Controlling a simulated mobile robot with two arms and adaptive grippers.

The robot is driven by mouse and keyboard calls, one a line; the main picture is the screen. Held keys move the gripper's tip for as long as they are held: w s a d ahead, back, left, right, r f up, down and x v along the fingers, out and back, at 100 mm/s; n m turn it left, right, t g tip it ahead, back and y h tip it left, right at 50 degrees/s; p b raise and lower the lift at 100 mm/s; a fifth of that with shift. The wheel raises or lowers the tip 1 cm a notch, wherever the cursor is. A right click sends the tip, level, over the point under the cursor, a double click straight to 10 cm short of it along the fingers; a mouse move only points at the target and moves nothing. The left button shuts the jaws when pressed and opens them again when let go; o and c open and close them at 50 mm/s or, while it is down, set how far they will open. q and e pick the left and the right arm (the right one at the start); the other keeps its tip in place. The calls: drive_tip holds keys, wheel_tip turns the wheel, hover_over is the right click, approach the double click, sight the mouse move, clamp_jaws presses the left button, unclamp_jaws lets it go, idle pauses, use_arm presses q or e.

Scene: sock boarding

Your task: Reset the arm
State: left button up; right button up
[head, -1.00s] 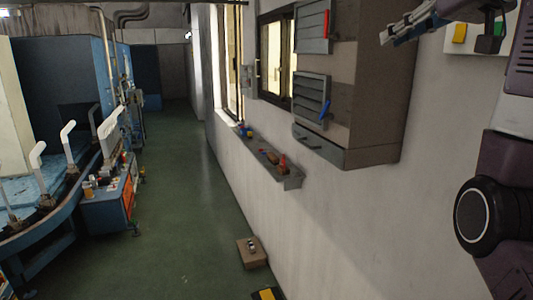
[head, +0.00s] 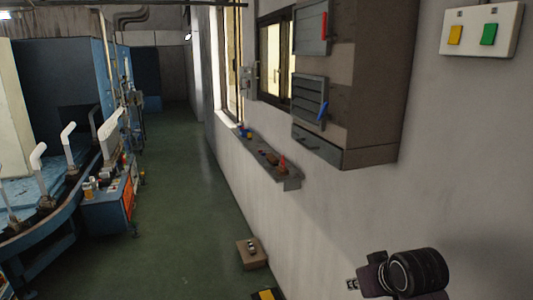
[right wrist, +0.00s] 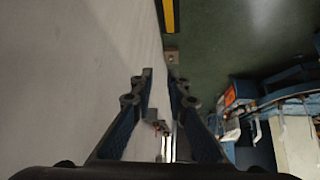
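My right gripper (right wrist: 160,76) shows in the right wrist view. Its two dark fingers stand apart with nothing between them, beside the pale wall. In the head view only a dark rounded joint of my right arm (head: 415,272) shows at the lower right; the gripper itself is out of that view. My left arm and left gripper are in neither view.
A button box (head: 482,30) with yellow and green buttons hangs on the right wall. A cabinet (head: 372,80) and a narrow shelf (head: 268,160) stick out from that wall. A cardboard box (head: 251,254) is on the floor. A blue machine (head: 108,207) stands left; the green aisle (head: 180,215) is clear.

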drive_tip(key=s+a+f+g, duration=0.1)
drive_tip(key=s+f+g, duration=0.1)
drive_tip(key=s+f, duration=1.25)
drive_tip(key=s+a+f+g, duration=0.1)
drive_tip(key=s+f, duration=0.1)
drive_tip(key=s, duration=0.7)
drive_tip(key=s+f+g, duration=0.1)
drive_tip(key=s+f, duration=0.1)
drive_tip(key=s, duration=0.7)
wheel_tip(320, 180, down, 33)
drive_tip(key=s+g+b, duration=0.2)
drive_tip(key=b, duration=0.6)
drive_tip(key=s+d+f+b, duration=0.1)
drive_tip(key=s+f+b, duration=0.2)
drive_tip(key=s+f, duration=0.5)
drive_tip(key=s+d+f+g+b, duration=0.1)
drive_tip(key=s+d+f+b, duration=0.1)
drive_tip(key=s+f, duration=0.7)
wheel_tip(320, 180, down, 7)
drive_tip(key=shift+s+f+h+b, duration=0.2)
drive_tip(key=shift+h+b, duration=0.2)
drive_tip(key=shift+b, duration=0.35)
